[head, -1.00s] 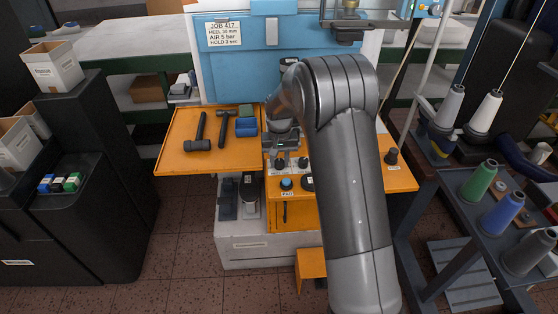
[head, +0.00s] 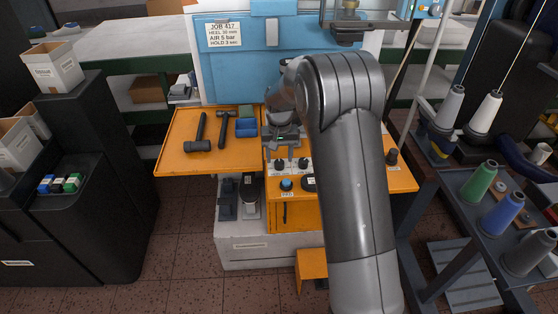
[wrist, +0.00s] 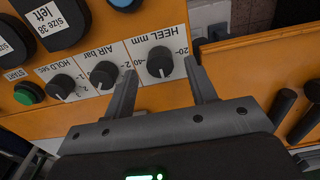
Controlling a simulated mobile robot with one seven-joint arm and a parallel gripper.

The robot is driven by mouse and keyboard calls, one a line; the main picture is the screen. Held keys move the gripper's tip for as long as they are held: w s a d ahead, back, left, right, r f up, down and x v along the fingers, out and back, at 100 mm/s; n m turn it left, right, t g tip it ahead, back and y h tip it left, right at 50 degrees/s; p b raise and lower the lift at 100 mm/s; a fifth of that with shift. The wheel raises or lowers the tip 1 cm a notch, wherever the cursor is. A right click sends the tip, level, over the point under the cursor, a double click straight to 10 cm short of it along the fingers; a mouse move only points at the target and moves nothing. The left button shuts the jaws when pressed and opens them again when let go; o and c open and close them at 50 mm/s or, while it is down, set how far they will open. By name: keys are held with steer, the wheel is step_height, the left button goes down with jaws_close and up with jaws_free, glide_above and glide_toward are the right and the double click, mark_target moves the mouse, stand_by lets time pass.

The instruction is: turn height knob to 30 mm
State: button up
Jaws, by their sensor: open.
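The height knob (wrist: 160,62) is a black dial labelled HEEL mm on a white plate in the wrist view, with 20 and 40 marks beside it. Its white pointer faces the bottom of the picture; the exact reading is too small to tell. My gripper (wrist: 160,67) is open, with one fingertip on each side of this knob; I cannot tell whether they touch it. In the head view my gripper (head: 284,143) is over the orange panel and my arm hides much of the panel's right part.
The AIR bar knob (wrist: 103,75) and HOLD sec knob (wrist: 62,87) sit left of the height knob, with a green START button (wrist: 28,93) beyond. Hammers (head: 198,134) lie on the orange shelf (head: 172,153).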

mark_target(280, 162)
step_height(280, 162, up, 8)
steer(key=shift+r, duration=0.2)
stand_by(0.4)
steer(key=s+d+r+t, duration=0.1)
steer(key=s+d+r, duration=0.2)
steer(key=s+r, duration=0.45)
steer(key=s+d+r+t, duration=0.25)
steer(key=s+r, duration=0.35)
steer(key=s, duration=0.3)
steer(key=s+d+t, duration=0.2)
steer(key=s+d, duration=0.1)
steer(key=s, duration=1.7)
steer(key=shift+d+f, duration=0.2)
steer(key=shift+f, duration=0.2)
